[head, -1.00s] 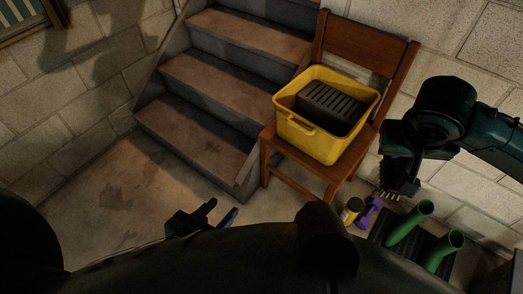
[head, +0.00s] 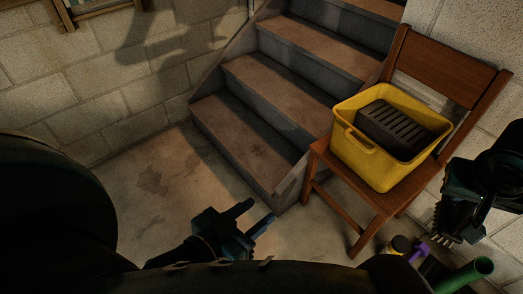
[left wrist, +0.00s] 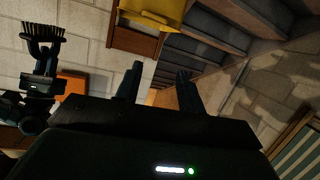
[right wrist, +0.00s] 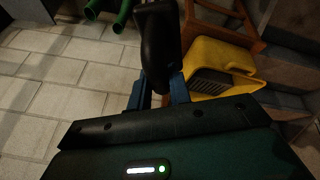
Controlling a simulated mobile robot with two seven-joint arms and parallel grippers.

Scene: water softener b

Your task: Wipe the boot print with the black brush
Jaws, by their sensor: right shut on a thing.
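Dark stains (head: 152,181) mark the concrete floor left of the stairs; I cannot clearly make out a boot shape. The black brush (head: 458,222) is at the right edge of the head view, with pale-tipped bristles pointing down. My right gripper (right wrist: 159,92) is shut on its dark handle (right wrist: 160,45) and holds it in the air near the chair. The brush also shows in the left wrist view (left wrist: 42,40). My left gripper (head: 258,213) is open and empty, low in front of the stairs, right of the stains.
A wooden chair (head: 445,62) holds a yellow tub (head: 375,160) with a dark slotted block (head: 400,130). Stairs (head: 250,150) rise behind the floor patch. Green boots (head: 466,275), a purple item (head: 419,252) and a small jar (head: 399,245) are at lower right. The floor by the stains is clear.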

